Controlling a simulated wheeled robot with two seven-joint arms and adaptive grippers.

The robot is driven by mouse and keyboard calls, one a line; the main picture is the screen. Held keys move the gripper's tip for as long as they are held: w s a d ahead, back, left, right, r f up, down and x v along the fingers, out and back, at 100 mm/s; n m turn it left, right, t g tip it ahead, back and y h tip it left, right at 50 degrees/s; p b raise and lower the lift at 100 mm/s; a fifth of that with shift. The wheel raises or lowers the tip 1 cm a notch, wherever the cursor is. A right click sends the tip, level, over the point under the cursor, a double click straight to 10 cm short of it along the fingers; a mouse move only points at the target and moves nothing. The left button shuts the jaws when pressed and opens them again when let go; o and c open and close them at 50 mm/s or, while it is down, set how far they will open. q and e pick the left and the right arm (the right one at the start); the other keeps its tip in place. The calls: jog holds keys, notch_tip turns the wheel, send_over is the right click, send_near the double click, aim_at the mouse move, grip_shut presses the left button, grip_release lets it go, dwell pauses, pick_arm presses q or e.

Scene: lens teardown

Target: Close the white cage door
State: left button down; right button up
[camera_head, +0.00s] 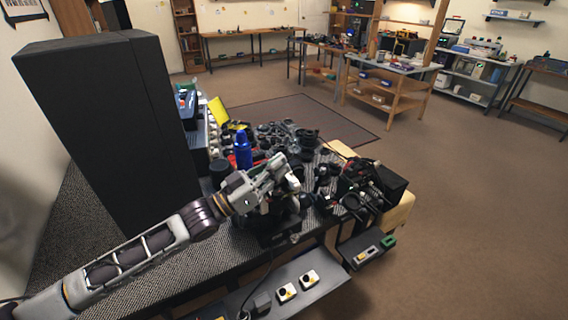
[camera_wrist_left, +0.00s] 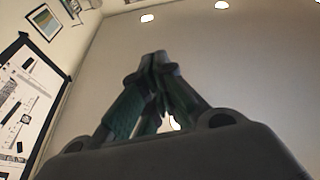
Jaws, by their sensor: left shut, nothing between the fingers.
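I cannot make out a white cage door in either view. My left gripper (camera_head: 284,166) is above the cluttered workbench (camera_head: 110,268) in the head view, near the blue bottle (camera_head: 243,151). It is shut and empty. My left arm and gripper hide part of the bench. My right gripper does not show.
A tall black cabinet (camera_head: 103,120) stands on the bench at left. Dark lens parts (camera_head: 283,137) and black equipment (camera_head: 360,188) crowd the bench's right part. A shelf (camera_head: 291,290) with small switch boxes is at the front. Brown floor (camera_head: 470,210) at right is clear.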

pick_arm(q)
jog(key=v, duration=0.7)
jog(key=shift+s+a+f, duration=0.15)
jog(key=shift+a, duration=0.2)
dwell(0.8)
